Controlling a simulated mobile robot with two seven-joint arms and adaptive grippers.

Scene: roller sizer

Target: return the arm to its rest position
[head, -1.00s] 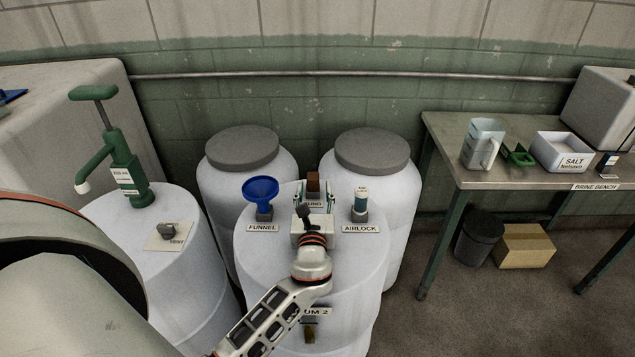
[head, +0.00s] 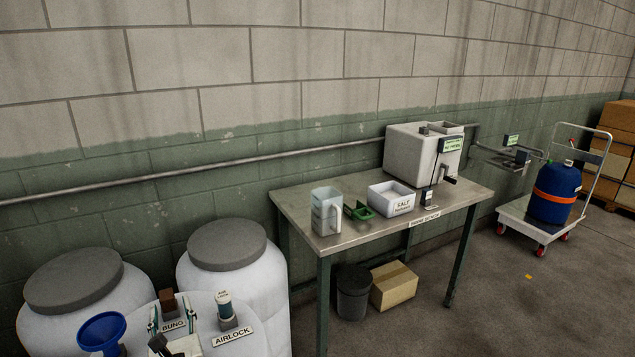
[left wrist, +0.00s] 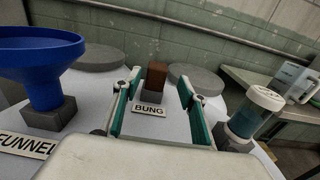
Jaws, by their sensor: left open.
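My left gripper (head: 172,314) shows at the bottom left of the head view, above the white drum's top. In the left wrist view its two green-padded fingers (left wrist: 155,102) are spread apart with nothing gripped. The brown bung (head: 168,301) stands upright in its grey holder behind the BUNG label. In the left wrist view the bung (left wrist: 156,75) appears in the gap between the fingers; I cannot tell how far beyond the tips it is. My right gripper is in neither view.
A blue funnel (head: 101,332) stands left of the gripper and an airlock (head: 224,302) right of it, both close. Grey-lidded drums (head: 228,243) stand behind. The brine bench (head: 345,236) holds a jug and a salt tray. Open floor and a trolley lie right.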

